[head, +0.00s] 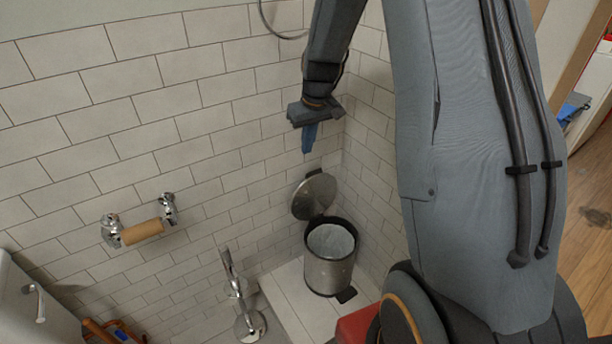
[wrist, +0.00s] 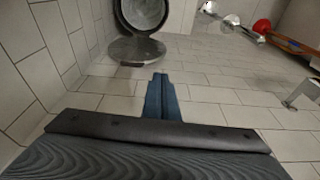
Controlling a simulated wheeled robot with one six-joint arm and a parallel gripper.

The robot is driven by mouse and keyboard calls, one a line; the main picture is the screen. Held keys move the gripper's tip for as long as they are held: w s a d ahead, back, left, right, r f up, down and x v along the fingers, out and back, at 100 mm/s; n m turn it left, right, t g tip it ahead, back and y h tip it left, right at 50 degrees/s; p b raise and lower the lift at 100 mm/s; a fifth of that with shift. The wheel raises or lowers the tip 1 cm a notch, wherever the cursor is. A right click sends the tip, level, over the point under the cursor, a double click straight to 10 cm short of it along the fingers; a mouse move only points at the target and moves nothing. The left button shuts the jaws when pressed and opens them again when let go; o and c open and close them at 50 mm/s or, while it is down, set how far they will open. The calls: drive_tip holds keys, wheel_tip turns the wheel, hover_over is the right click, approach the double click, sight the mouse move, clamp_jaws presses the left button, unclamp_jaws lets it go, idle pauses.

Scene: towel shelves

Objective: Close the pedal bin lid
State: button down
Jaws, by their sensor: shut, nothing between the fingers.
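The pedal bin (head: 330,262) is a metal cylinder with a dark rim and a pale liner inside. It stands in the tiled corner. Its round metal lid (head: 314,196) is open, tilted up and back against the wall side. The pedal (head: 346,294) shows at the bin's base. In the wrist view the open bin (wrist: 142,12) and its lid (wrist: 136,50) are at the top, left of centre. My gripper (head: 308,148) is above the lid, apart from it, with its blue fingers shut and empty; the fingers also show in the wrist view (wrist: 159,82).
A paper holder with a roll (head: 142,232) is on the tiled wall at left. A chrome brush stand (head: 240,300) stands left of the bin. A red object (head: 357,324) is in front of the bin. A towel ring (head: 280,22) hangs above.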

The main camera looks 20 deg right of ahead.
drive_tip(key=b, duration=0.3)
approach(308, 165)
drive_tip(key=s+a+r, duration=0.1)
drive_tip(key=s+r, duration=0.1)
drive_tip(key=s, duration=0.1)
drive_tip(key=shift+n, duration=0.3)
drive_tip(key=p+x, duration=0.1)
drive_tip(key=x, duration=0.9)
drive_tip(key=shift+w+a, duration=0.1)
drive_tip(key=shift+w, duration=0.1)
drive_tip(key=shift+s, duration=0.1)
